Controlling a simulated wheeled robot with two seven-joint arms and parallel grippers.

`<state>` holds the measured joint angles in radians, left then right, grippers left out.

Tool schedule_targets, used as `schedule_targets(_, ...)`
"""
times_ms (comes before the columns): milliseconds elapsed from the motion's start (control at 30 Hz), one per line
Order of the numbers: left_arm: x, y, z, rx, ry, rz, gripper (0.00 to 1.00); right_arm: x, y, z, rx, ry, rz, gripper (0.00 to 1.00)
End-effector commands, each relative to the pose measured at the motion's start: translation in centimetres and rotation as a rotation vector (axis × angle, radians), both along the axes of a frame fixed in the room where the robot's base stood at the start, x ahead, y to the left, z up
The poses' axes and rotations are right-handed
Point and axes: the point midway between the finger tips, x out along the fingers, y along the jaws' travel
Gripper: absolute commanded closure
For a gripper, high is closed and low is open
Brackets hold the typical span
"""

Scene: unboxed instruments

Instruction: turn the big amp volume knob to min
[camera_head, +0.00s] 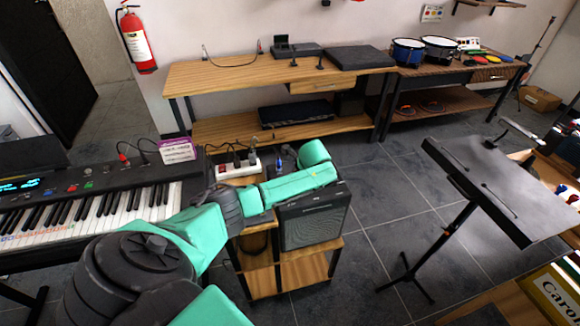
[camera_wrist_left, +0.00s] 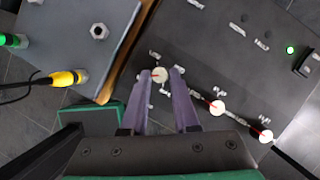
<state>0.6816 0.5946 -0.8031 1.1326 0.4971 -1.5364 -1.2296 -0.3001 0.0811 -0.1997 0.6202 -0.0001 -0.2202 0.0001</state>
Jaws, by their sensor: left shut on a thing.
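The big amp (camera_head: 314,222) is a black box with a grey grille on the wooden stand, partly covered by my left arm. Its dark control panel (camera_wrist_left: 235,65) fills the right of the left wrist view. My left gripper (camera_wrist_left: 161,77) has its two purple fingers closed on a small cream knob (camera_wrist_left: 160,74) at the panel's left end. The label by this knob is too blurred to read surely, and its pointer cannot be made out. Two more cream knobs (camera_wrist_left: 218,107) (camera_wrist_left: 266,135) with red pointer lines are to the right. The right gripper is not in view.
A green light (camera_wrist_left: 290,50) and a black switch (camera_wrist_left: 304,64) are at the panel's far end. A grey box (camera_wrist_left: 75,40) with a yellow plug (camera_wrist_left: 68,78) is beside the amp. A keyboard (camera_head: 100,205) stands left, a music stand (camera_head: 485,185) right.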

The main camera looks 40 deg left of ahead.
Motion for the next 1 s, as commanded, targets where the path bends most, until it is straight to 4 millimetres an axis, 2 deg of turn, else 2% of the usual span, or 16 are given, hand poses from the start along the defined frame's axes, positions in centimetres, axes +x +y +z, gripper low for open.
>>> schedule_targets(400,0.18,0.05,-0.02,0.001,0.000,0.184,1.00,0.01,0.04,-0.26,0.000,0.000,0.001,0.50)
schedule_targets(900,0.20,0.09,0.02,0.000,-0.001,0.202,1.00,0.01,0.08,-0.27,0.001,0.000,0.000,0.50)
schedule_targets(933,0.20,0.09,0.02,0.000,-0.001,0.202,0.64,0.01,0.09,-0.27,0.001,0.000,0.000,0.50)
schedule_targets(1000,0.20,0.09,0.02,0.000,-0.001,0.202,0.42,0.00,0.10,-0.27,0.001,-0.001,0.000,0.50)
